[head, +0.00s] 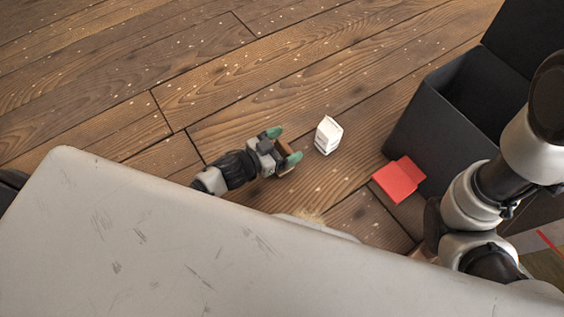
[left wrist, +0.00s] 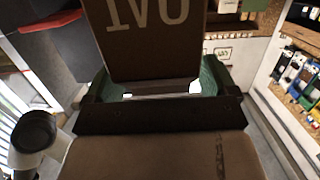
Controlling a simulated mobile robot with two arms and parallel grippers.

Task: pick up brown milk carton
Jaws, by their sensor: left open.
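The brown milk carton (left wrist: 146,40) fills the top middle of the left wrist view, with pale upside-down lettering on its face. In the head view only a small brown part (head: 287,151) shows at my left gripper (head: 282,147). The green fingertips of this gripper, also in the left wrist view (left wrist: 160,84), are open, one on each side of the carton. I cannot tell whether they touch it. My right arm shows at the right of the head view; its gripper does not.
A white carton (head: 327,135) stands on the plank floor (head: 215,65) just right of my left gripper. A dark open bin (head: 428,118) and a red flat item (head: 399,179) are farther right. A large pale scuffed surface (head: 150,245) fills the lower left. The floor at upper left is clear.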

